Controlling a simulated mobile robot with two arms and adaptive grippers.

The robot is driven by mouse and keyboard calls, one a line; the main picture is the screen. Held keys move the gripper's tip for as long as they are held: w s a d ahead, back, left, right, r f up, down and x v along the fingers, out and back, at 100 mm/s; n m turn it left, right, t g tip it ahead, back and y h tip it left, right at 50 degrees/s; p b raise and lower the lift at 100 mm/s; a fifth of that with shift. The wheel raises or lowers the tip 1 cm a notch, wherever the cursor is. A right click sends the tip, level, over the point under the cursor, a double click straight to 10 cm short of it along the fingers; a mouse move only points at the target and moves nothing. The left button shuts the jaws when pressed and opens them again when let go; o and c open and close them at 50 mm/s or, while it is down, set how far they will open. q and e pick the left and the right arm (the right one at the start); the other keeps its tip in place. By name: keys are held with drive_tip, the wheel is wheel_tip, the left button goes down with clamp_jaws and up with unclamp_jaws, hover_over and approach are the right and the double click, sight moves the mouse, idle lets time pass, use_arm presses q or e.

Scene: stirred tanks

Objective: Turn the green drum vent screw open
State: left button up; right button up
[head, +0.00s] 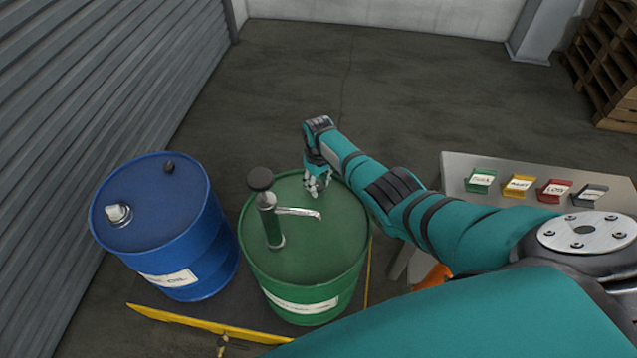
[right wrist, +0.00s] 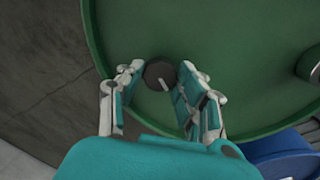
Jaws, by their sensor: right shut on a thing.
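The green drum (head: 340,235) stands upright in the middle of the head view, with a hand pump (head: 270,222) and its spout on its lid. My right gripper (head: 317,190) is over the far part of the lid. In the right wrist view, the vent screw (right wrist: 160,74) is a small dark round cap with a light bar on it. The right gripper (right wrist: 160,82) has its fingers on both sides of the screw and is shut on it. In the head view the gripper hides the screw. My left gripper is not in view.
A blue drum (head: 160,230) stands close to the left of the green drum. A grey table (head: 462,165) with several coloured, labelled blocks is at the right. A yellow bar (head: 205,325) lies low in front. Pallets (head: 610,60) are at the far right. The floor behind is clear.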

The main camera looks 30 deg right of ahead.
sight(318, 186)
drive_tip(key=o, duration=1.1)
drive_tip(key=shift+o, duration=0.2)
wheel_tip(318, 186, up, 12)
